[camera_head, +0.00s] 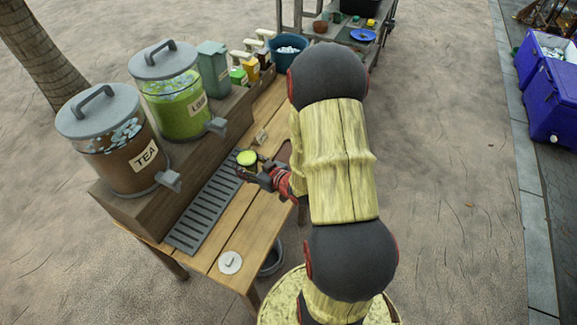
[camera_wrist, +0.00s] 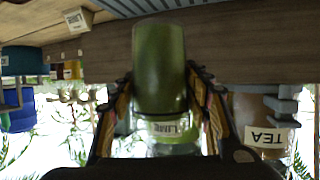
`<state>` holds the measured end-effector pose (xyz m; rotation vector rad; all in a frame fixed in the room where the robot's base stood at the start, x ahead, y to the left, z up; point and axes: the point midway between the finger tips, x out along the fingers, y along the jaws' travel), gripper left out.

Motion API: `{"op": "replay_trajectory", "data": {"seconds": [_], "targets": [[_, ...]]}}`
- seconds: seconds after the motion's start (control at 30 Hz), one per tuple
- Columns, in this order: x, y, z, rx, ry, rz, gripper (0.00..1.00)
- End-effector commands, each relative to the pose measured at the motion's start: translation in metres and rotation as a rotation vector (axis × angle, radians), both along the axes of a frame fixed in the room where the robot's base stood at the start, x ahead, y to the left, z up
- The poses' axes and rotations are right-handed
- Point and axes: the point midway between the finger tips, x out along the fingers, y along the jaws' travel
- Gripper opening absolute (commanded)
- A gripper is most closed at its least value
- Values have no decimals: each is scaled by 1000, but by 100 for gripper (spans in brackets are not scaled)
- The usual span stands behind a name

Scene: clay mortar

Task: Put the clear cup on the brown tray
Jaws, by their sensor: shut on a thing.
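The clear cup (camera_head: 247,158), filled with green liquid, is at the far end of the grey slatted drip grate (camera_head: 205,205). My gripper (camera_head: 255,170) is shut on it from the right. In the wrist view, which is upside down, the cup (camera_wrist: 160,65) stands between the two fingers of my gripper (camera_wrist: 160,105). I cannot tell whether the cup touches the grate. A dark reddish-brown surface (camera_head: 284,153), perhaps the brown tray, shows beside my arm on the wooden table; my arm hides most of it.
A tea dispenser (camera_head: 120,150) and a lime dispenser (camera_head: 178,100) stand on a raised wooden shelf left of the cup. A small label card (camera_head: 261,137) stands near the cup. A white lid (camera_head: 230,262) lies at the table's near end. Pump bottles (camera_head: 250,65) stand at the back.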

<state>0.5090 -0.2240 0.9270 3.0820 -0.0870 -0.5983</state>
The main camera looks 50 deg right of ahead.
Motion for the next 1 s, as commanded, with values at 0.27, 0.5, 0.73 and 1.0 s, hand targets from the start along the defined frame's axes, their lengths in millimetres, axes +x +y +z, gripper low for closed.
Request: {"op": "replay_trajectory", "data": {"seconds": [0.27,0.5,0.73,1.0], "targets": [[-46,-64,13,-5,-6,-26,0],[-93,-104,18,-8,-8,-41,0],[-125,-125,20,-9,-8,-48,0],[-118,-137,11,-9,-9,-46,0]]}}
